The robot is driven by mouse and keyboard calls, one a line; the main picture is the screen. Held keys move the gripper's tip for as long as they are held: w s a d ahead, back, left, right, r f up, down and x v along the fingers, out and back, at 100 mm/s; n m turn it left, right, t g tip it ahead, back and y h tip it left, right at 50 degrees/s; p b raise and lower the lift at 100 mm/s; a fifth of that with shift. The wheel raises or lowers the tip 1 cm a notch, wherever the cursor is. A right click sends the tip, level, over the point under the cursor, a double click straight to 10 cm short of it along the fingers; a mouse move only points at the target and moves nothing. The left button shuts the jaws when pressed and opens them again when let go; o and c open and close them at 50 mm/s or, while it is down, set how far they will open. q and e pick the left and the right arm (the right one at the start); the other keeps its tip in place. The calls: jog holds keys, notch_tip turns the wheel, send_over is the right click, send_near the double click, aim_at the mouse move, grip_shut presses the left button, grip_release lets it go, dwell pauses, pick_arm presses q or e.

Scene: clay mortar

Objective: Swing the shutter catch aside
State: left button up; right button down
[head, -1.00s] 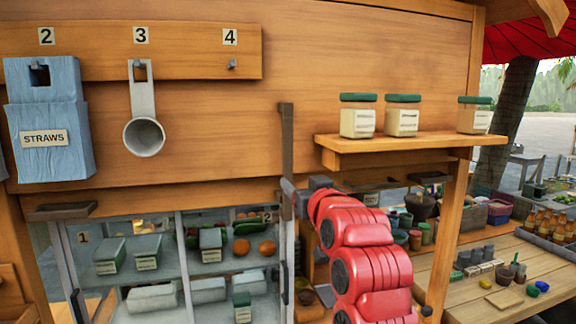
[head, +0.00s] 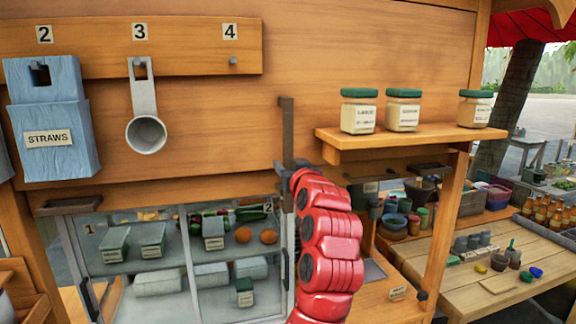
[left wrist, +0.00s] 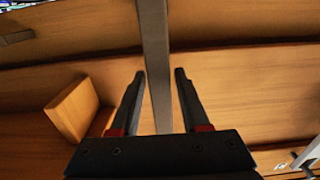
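The shutter catch (head: 287,130) is a dark grey upright bar against the wooden wall, left of the jar shelf. Its lower part is hidden behind my left gripper in the head view. My left gripper (head: 287,170), at the end of my red arm, is at the catch's lower part. In the left wrist view, my left gripper (left wrist: 158,78) is open, and the catch (left wrist: 156,45) runs between its two dark fingers. Gaps show on both sides, the right one looking narrower. My right gripper is not in view.
A wooden shelf (head: 425,141) with three green-lidded jars stands right of the catch. A blue straws box (head: 50,140) and a grey scoop (head: 146,133) hang at left. A glass-fronted case (head: 185,255) is below. The wall between scoop and catch is clear.

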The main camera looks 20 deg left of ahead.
pick_arm(q)
grip_shut()
dwell(1.1)
